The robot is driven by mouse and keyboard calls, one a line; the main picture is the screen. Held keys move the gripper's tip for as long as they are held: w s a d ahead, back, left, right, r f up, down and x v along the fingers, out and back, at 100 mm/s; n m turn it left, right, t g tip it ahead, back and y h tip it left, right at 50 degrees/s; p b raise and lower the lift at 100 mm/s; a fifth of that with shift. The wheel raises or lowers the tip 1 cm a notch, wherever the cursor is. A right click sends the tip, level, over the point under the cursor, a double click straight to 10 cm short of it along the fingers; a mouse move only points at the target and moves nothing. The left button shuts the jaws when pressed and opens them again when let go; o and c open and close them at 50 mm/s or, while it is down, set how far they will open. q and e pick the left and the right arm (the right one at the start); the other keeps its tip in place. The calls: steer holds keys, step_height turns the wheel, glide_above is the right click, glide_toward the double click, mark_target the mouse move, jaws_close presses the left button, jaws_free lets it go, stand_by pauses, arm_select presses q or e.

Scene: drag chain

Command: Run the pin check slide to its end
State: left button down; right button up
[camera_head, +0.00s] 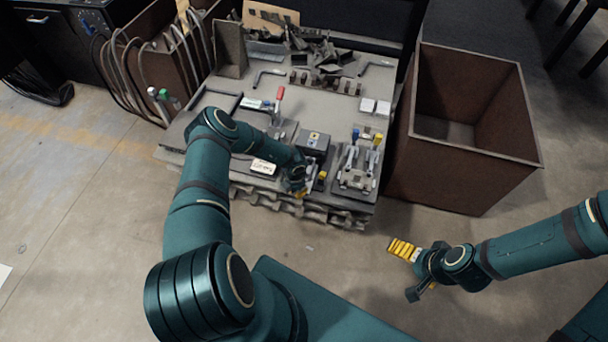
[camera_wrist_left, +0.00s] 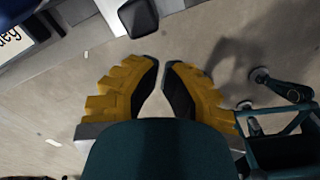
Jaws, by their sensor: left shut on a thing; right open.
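My left gripper (camera_head: 302,190) is at the front edge of the workbench, beside the middle fixture. It is shut on a small part there, taken to be the pin check slide, which the gripper and arm mostly hide. A dark block (camera_head: 314,142) stands just behind the gripper. A dark square-ended part (camera_wrist_left: 138,17) shows beyond the fingers in the wrist view. My right gripper (camera_head: 403,272) is open and empty above the floor.
A fixture with metal clamps (camera_head: 358,168) is right of the left gripper. A white label plate (camera_head: 263,167) lies left of it. A red-handled clamp (camera_head: 279,97) stands behind. A large brown bin (camera_head: 465,165) is at right. Floor in front is clear.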

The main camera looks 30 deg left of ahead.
arm_select(q)
step_height(320, 180, up, 7)
steer(key=p, duration=0.4)
steer(key=shift+r+p, duration=0.15)
steer(key=shift+p, duration=0.25)
stand_by(0.4)
steer(key=d+r+m+t, duration=0.3)
steer(key=d+r+m, duration=0.8)
steer(key=m, duration=0.4)
steer(key=s+d+r+m+h, duration=0.2)
steer(key=s+d+r+m, duration=0.3)
steer(key=s+m, duration=0.3)
steer(key=s+d+r+m+g+h, duration=0.1)
steer(key=s+d+r+m+h, duration=0.1)
steer(key=s+d+r+m, duration=0.3)
steer(key=s+r+m, duration=0.2)
steer(key=s+m, duration=0.1)
steer(key=shift+s+d+g, duration=0.25)
steer(key=shift+d+g, duration=0.05)
steer(key=shift+d, duration=0.05)
